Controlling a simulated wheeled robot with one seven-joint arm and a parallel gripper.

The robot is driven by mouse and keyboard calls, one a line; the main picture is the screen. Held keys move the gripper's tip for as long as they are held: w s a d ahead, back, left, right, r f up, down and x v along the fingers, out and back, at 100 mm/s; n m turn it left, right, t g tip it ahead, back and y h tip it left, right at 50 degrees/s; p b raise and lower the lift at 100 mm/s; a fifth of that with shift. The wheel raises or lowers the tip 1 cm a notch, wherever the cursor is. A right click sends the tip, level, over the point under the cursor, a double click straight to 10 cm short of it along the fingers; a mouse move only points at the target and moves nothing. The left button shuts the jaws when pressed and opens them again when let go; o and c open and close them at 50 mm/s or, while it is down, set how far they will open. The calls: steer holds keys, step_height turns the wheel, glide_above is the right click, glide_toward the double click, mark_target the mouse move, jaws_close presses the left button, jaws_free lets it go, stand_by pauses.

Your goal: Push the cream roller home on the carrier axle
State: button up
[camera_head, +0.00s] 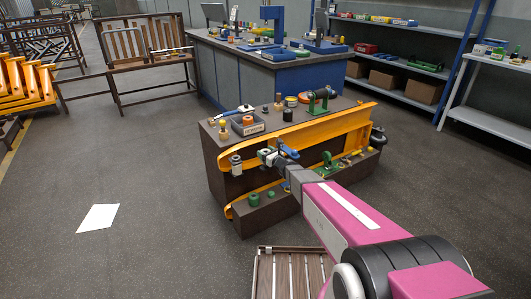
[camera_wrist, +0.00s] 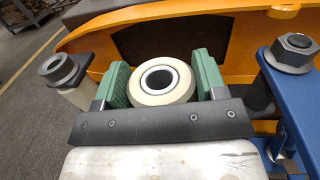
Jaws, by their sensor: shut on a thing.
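The cream roller (camera_wrist: 178,87) is a thick ring with a metal-lined dark bore, in the middle of the wrist view. My gripper (camera_wrist: 160,86) is shut on it, with one green pad at each side. The bore faces the camera; I cannot tell whether the axle is inside it or how far on the roller sits. In the head view my gripper (camera_head: 266,154) is at the near side of the orange beam, and the roller is too small to make out. A cream post with a grey ring on top (camera_wrist: 62,70) stands at left in the wrist view.
A dark bolt with a nut (camera_wrist: 292,52) stands on a blue bracket (camera_wrist: 303,115) close to the right pad. The orange beam (camera_head: 335,125) runs along the brown block (camera_head: 225,150), which bears several small parts. Open floor (camera_head: 150,180) lies to the left.

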steer(key=shift+f, duration=1.35)
steer(key=o, duration=1.2)
steer(key=shift+c, duration=0.2)
steer(key=shift+s+d, duration=0.1)
steer(key=s+d+r+n+g+h, duration=0.1)
steer(key=s+d+n+g, duration=0.35)
steer(key=s+n, duration=0.5)
steer(key=s+d+r+n+g, duration=0.1)
steer(key=s+d+n+g, duration=0.35)
steer(key=s, duration=0.75)
steer(key=s+d+r+n+g+h, duration=0.2)
steer(key=s+d+n+g+h, duration=0.2)
steer(key=s+d+n+h, duration=0.7)
steer(key=s+d+n, duration=0.1)
steer(key=d+n, duration=0.1)
steer(key=d, duration=0.1)
steer(key=shift+s+d+r+n, duration=0.2)
steer(key=shift+d+n, duration=0.05)
steer(key=shift+n, duration=0.05)
